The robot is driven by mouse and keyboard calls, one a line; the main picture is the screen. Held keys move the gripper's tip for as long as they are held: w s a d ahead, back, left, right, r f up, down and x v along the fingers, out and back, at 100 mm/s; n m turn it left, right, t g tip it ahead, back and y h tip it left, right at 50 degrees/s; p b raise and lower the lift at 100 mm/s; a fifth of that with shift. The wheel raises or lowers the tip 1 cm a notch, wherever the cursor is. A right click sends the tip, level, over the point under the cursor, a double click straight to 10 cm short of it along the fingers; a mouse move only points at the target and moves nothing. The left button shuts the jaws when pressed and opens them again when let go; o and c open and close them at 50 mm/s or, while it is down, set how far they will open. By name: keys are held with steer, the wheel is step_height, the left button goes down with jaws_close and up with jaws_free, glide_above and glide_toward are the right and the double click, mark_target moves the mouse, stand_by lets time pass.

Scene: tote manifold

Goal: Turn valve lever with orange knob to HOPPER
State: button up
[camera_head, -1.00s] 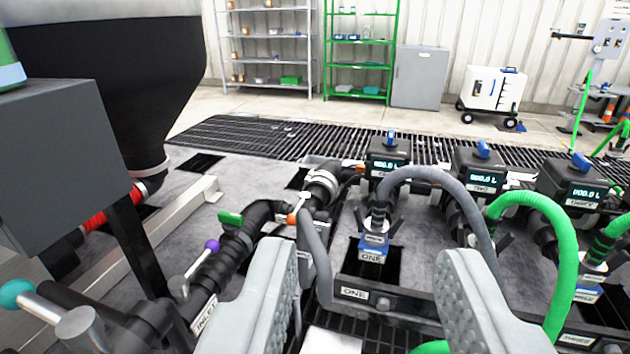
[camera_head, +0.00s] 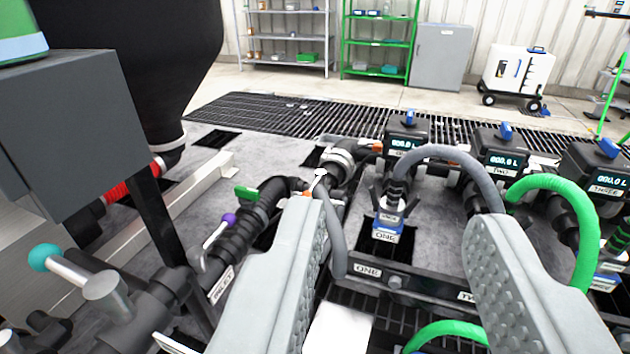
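The orange knob (camera_head: 308,192) is a small spot near the middle of the picture, on a short lever with a white hub (camera_head: 320,173). It sits just beyond the tip of my left finger, which partly hides it. My gripper (camera_head: 392,215) is open and empty, with wide grey pads far apart. I cannot tell whether the left finger touches the knob. No HOPPER label is readable. The large black hopper (camera_head: 170,60) stands at the upper left, with a red hose section (camera_head: 131,181) below it.
A green handle (camera_head: 246,193), a purple-knobbed lever (camera_head: 228,219) and a teal-knobbed lever (camera_head: 43,257) lie left of my gripper, near the INLET label (camera_head: 221,284). A grey hose (camera_head: 440,153) arches ahead between the fingers; a green hose (camera_head: 560,190) is at right. A dark grey box (camera_head: 70,120) stands left.

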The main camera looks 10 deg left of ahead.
steer(key=c, duration=0.5)
steer(key=shift+w, duration=0.35)
steer(key=c, duration=0.3)
steer(key=w+m+g, duration=0.1)
steer(key=w, duration=0.2)
steer(key=w+m+g, duration=0.1)
steer(key=w+m, duration=0.1)
steer(key=w, duration=0.2)
steer(key=w+m+g, duration=0.1)
steer(key=w, duration=0.3)
steer(key=shift+w+a+f+m+g, duration=0.15)
steer(key=shift+a+m+g, duration=0.1)
steer(key=shift+m+g, duration=0.15)
jaws_close()
steer(key=m+g+y, duration=0.3)
steer(key=m+g, duration=1)
steer(key=m, duration=0.2)
glide_above(314, 185)
steer(key=s+d, duration=0.3)
steer(key=d, duration=0.2)
step_height(314, 185, down, 20)
steer(key=x, duration=1.1)
steer(key=shift+w, duration=0.15)
